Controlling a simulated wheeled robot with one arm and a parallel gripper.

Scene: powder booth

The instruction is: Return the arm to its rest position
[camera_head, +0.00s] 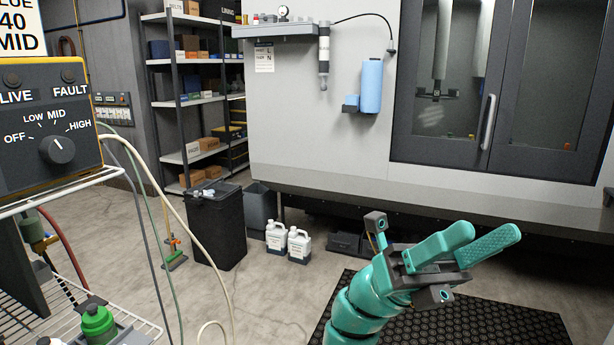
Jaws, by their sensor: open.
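My gripper (485,243) is in the lower right of the head view, at the end of my teal arm. Its two teal fingers are apart with nothing between them. The fingers point up and to the right, in front of the booth's lower edge. The arm rises from the bottom of the view, over the black floor mat, and its lower part is out of view. The gripper appears clear of everything around it.
A control box (50,120) with a dial stands at the left above a wire rack (150,327). Hoses hang beside it. A black bin (217,228), white jugs (299,246) and shelves (168,62) are further back. The booth (330,150) fills the back. A black mat (480,318) covers the floor.

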